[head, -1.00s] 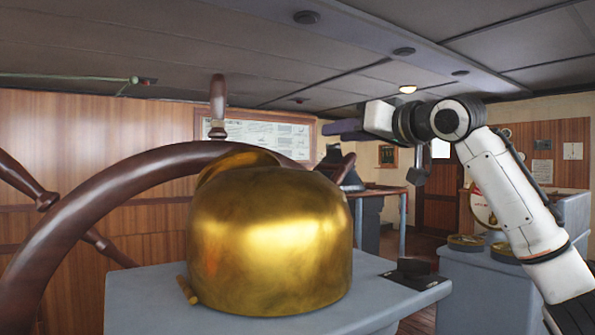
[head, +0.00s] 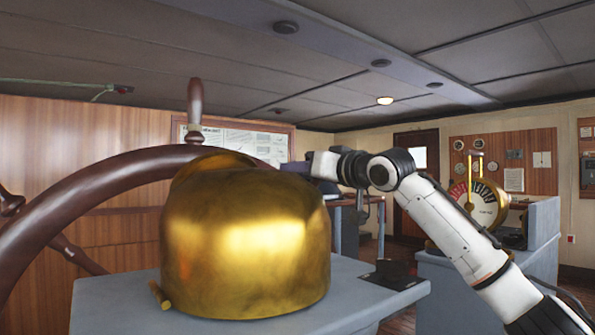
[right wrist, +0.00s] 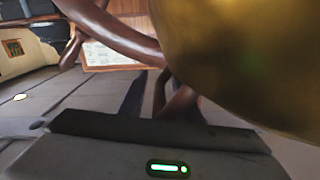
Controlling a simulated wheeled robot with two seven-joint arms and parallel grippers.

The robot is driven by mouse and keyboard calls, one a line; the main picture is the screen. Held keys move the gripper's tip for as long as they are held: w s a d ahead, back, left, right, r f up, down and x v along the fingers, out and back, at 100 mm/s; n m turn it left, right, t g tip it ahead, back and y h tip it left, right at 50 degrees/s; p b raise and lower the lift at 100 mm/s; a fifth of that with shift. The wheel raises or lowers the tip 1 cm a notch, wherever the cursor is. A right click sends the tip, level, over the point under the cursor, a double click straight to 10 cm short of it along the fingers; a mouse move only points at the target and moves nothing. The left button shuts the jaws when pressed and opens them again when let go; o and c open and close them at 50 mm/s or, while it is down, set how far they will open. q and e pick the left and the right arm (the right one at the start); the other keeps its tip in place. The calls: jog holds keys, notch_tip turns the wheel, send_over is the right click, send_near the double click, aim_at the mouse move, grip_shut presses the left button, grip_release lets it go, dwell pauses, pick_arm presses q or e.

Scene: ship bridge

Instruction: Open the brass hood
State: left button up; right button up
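The brass hood (head: 245,245) is a large rounded golden cover on a grey stand (head: 110,310). It looks closed in the head view, with a raised hump at its back left and a short brass peg (head: 158,296) low at its left front. My right gripper (head: 296,167) is at the hood's upper right, its dark fingers partly hidden, with no contact visible. In the right wrist view the hood (right wrist: 245,60) fills the upper right, close to the gripper. The finger spacing is unclear. My left gripper is not in view.
A large wooden ship's wheel (head: 95,190) stands behind and left of the hood. A small black block (head: 390,272) lies on the stand's right end. A brass-rimmed dial (head: 480,205) stands on a grey console (head: 460,290) at right, beyond my right arm.

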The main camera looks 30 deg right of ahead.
jog(key=shift+w, duration=0.35)
jog(key=shift+a, duration=0.1)
grip_shut()
jog(key=shift+r, duration=0.2)
